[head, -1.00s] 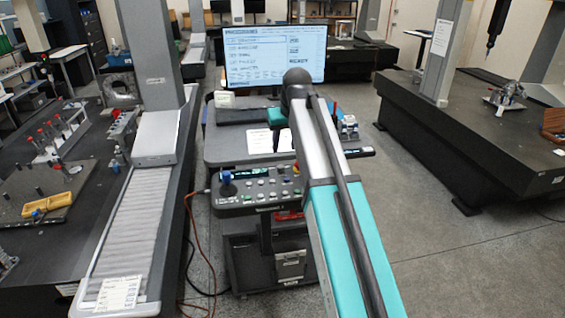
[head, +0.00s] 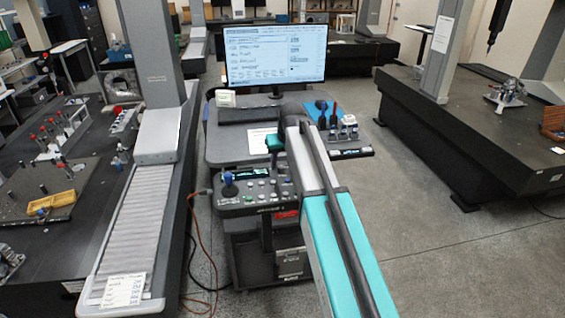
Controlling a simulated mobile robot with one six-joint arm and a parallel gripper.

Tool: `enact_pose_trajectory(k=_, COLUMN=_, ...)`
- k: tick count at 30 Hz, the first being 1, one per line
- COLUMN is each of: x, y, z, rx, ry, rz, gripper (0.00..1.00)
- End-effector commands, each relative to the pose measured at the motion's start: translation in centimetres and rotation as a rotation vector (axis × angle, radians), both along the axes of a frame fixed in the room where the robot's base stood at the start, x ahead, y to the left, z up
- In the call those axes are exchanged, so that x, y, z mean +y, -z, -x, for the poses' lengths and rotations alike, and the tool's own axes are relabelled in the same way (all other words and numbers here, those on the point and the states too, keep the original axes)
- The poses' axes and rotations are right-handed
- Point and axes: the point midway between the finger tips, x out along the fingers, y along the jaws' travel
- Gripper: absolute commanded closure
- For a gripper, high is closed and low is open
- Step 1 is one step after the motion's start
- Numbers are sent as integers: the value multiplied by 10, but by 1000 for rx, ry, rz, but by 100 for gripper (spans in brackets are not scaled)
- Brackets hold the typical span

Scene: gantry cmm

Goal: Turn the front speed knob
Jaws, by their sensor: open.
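The control panel (head: 222,207) stands on the front of the cart below the monitor. It carries a blue-topped joystick (head: 228,179) at its left, a small lit display (head: 246,173), and several small knobs or buttons. I cannot tell which of these is the front speed knob; the right end of the panel is partly behind my arm. My arm reaches from the bottom right to the cart. A teal part (head: 273,144), apparently of my wrist, shows just above and behind the panel. My gripper's fingers are not visible.
A machine column (head: 150,55) and ribbed bed cover (head: 133,225) are at left, a dark granite table (head: 460,120) at right. Open floor lies between.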

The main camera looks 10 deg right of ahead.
Motion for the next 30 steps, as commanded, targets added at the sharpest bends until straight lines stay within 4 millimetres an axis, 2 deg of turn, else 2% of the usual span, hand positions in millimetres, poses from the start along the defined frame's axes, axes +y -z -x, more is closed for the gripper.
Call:
enact_pose_trajectory(k=6, x=0, y=11, z=-4, rx=1, ry=0, rz=0, gripper=60)
enact_pose_trajectory(k=17, x=0, y=13, z=-5, rx=0, ry=1, rz=0, gripper=60)
enact_pose_trajectory(k=24, x=-1, y=13, z=-5, rx=0, ry=1, rz=0, gripper=99)
enact_pose_trajectory(k=30, x=-1, y=13, z=-5, rx=0, ry=-3, rz=0, gripper=100)
